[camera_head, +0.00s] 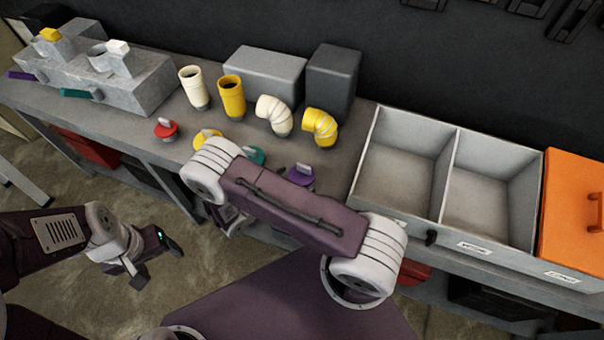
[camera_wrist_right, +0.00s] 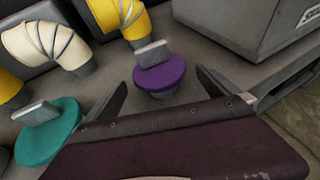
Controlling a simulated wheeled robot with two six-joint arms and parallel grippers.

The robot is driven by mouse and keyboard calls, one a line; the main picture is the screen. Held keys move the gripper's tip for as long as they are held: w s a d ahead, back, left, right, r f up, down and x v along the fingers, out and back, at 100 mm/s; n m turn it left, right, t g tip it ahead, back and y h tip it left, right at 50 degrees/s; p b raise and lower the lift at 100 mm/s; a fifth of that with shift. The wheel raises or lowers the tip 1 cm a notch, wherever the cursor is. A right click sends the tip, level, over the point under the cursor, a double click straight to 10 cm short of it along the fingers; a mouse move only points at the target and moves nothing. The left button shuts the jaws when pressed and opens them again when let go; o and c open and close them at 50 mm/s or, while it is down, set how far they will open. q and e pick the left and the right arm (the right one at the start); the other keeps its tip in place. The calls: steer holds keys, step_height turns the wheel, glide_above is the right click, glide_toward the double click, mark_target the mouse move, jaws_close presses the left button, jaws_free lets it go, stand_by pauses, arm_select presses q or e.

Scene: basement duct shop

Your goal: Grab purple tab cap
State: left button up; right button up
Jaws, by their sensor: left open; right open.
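The purple tab cap (camera_head: 301,178) is a round disc with an upright grey tab, standing on the bench and partly hidden by my right arm in the head view. In the right wrist view the purple cap (camera_wrist_right: 160,77) stands upright just ahead of my right gripper (camera_wrist_right: 161,82). The right fingers are apart and empty, one to each side of the cap in the picture; I see no contact. My right gripper is largely hidden in the head view. My left gripper (camera_head: 158,262) is open and empty, low in front of the bench.
A teal cap (camera_wrist_right: 48,132) stands left of the purple one; a yellow cap (camera_head: 207,137) and red cap (camera_head: 166,129) are further left. Cream and yellow elbows (camera_head: 319,127) stand behind. A two-compartment grey bin (camera_head: 441,178) is right, beside an orange box (camera_head: 575,215).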

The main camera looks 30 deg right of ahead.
mark_target(298, 178)
steer(key=shift+d, duration=0.2)
steer(key=x, duration=0.1)
steer(key=p+x, duration=0.2)
steer(key=x, duration=0.1)
steer(key=shift+d+r, duration=0.1)
steer(key=shift+r, duration=0.2)
steer(key=shift+w+d+f, duration=0.25)
steer(key=shift+d+f, duration=0.05)
steer(key=shift+a+r, duration=0.1)
steer(key=shift+a, duration=0.05)
steer(key=c, duration=0.9)
steer(key=shift+s, duration=0.1)
steer(key=c, duration=0.5)
